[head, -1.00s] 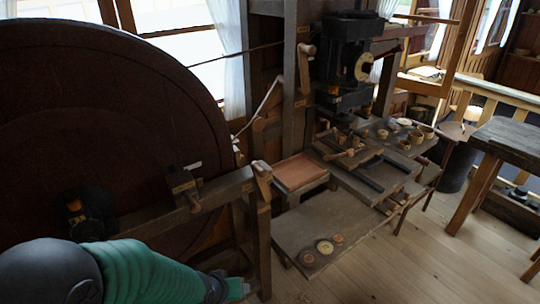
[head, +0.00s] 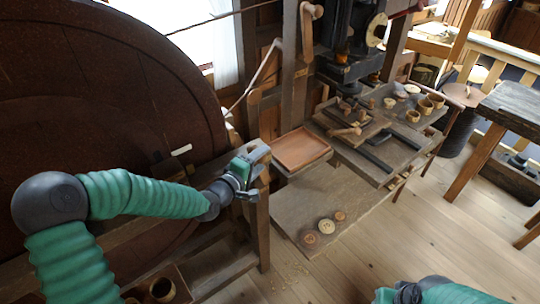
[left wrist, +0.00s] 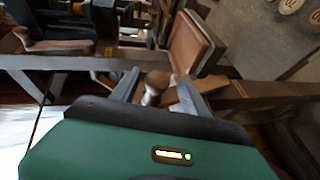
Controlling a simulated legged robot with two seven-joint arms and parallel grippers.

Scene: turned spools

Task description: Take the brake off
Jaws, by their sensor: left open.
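My left gripper (head: 256,172) is open at the top of a wooden post beside the large dark wheel (head: 100,85). In the left wrist view, a turned wooden knob (left wrist: 155,86) stands between the spread fingers (left wrist: 157,78), apart from both as far as I can tell. In the head view the gripper hides this knob. I cannot be sure that the knob is the brake's handle. My right arm shows at the bottom right edge, with part of the right gripper (head: 384,296); its fingers are not clear.
A reddish tray (head: 300,150) sits just right of the post. A bench (head: 400,150) with tools and several small cups stands beyond it. Three round discs (head: 326,226) lie on a low board (head: 300,205).

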